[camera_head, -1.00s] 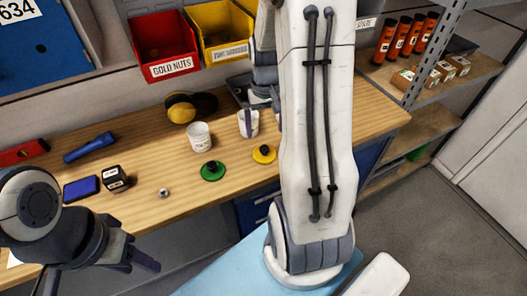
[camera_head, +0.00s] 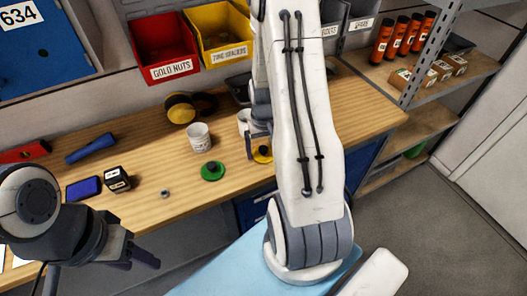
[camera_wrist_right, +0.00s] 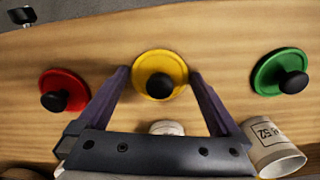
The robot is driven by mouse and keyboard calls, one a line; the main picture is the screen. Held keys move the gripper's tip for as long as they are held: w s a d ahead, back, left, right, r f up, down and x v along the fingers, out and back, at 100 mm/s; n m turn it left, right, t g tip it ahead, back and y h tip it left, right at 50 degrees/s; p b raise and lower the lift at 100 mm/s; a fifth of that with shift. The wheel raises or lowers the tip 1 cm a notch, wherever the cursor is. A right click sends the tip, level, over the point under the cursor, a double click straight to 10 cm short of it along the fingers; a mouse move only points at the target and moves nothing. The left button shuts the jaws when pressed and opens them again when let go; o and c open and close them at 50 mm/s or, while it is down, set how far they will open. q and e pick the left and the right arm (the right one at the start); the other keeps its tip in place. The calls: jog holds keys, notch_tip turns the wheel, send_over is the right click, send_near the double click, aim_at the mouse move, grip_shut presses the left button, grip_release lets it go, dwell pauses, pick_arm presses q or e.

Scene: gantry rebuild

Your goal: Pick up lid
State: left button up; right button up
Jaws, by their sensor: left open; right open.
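A yellow lid with a black knob (camera_wrist_right: 158,80) lies flat on the wooden bench, partly hidden by my right gripper in the head view (camera_head: 262,157). My right gripper (camera_wrist_right: 158,76) is open, its two fingertips on either side of the yellow lid; whether they touch it I cannot tell. A green lid (camera_wrist_right: 281,72) lies to one side and also shows in the head view (camera_head: 212,171). A red lid (camera_wrist_right: 62,90) lies on the other side, hidden behind my right arm in the head view. My left gripper (camera_head: 146,254) is open and empty in front of the bench.
A white cup (camera_head: 199,138) and a second cup (camera_head: 243,122) stand behind the lids. A metal nut (camera_head: 165,194), a small dark box (camera_head: 116,179) and a blue item (camera_head: 83,189) lie to the left. Red (camera_head: 165,43) and yellow (camera_head: 222,33) bins hang above the bench.

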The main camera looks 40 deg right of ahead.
jog(key=c, duration=0.9)
jog(key=shift+c, duration=0.2)
jog(key=shift+r, duration=0.1)
